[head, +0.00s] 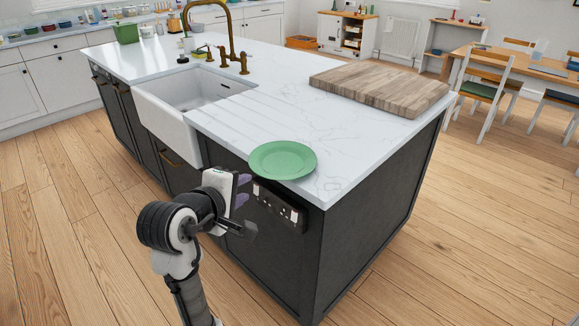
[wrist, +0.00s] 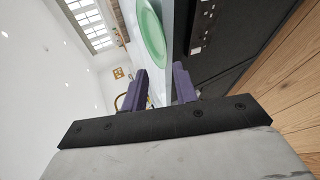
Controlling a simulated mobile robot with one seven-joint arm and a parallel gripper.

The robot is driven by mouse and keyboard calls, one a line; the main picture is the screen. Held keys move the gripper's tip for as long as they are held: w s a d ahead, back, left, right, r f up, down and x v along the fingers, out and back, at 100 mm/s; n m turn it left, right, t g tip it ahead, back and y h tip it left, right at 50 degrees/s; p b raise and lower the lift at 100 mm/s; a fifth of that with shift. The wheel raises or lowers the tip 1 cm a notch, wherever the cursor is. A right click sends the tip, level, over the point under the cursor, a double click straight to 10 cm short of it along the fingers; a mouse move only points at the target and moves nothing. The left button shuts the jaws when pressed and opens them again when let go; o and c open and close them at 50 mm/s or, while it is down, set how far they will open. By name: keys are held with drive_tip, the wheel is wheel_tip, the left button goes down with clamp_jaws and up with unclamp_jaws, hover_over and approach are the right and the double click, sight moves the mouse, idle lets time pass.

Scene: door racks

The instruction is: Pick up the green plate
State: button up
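The green plate (head: 282,160) lies flat on the white island countertop, close to its front edge and front corner. In the wrist view the plate (wrist: 151,33) shows at the top, ahead of the fingers and apart from them. My gripper (head: 243,189) is in front of the island's side, just left of the plate and near the height of the counter edge. In the wrist view its two purple fingers (wrist: 160,86) are spread with a gap between them. Nothing is held between them.
The white sink (head: 190,100) with a brass tap (head: 232,40) is set into the island on the left. A wooden board (head: 380,87) lies on the counter behind the plate. A dark panel (head: 279,205) is on the island's side below the plate. The counter around the plate is clear.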

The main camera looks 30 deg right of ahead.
drive_tip(key=f+p+x, duration=0.1)
drive_tip(key=p+x, duration=0.1)
drive_tip(key=x, duration=1.2)
drive_tip(key=shift+a, duration=0.25)
drive_tip(key=shift+s, duration=0.1)
clamp_jaws()
drive_tip(key=shift+r, duration=0.1)
